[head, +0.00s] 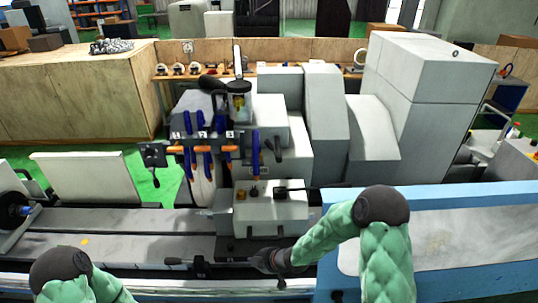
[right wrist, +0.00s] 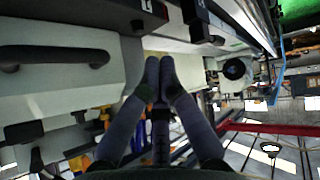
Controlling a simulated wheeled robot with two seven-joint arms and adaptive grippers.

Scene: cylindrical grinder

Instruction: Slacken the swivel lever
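A dark bar-shaped lever (head: 180,261) with a small upright block lies low across the front of the grinder's table, left of my right gripper. I cannot tell for certain that it is the swivel lever. My right gripper (head: 262,261) points left at the height of this bar, just below the grey workhead box. In the right wrist view its two grey fingers (right wrist: 160,66) meet at the tips, with only a narrow gap. A dark rod (right wrist: 160,135) shows between the fingers; whether it is gripped is unclear. My left gripper is out of view; only part of that arm shows at the lower left.
The grey workhead box (head: 270,212) with knobs stands above the right gripper. Another dark lever (head: 318,187) sticks out to its right. A rack of blue and orange tools (head: 205,150) hangs behind.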

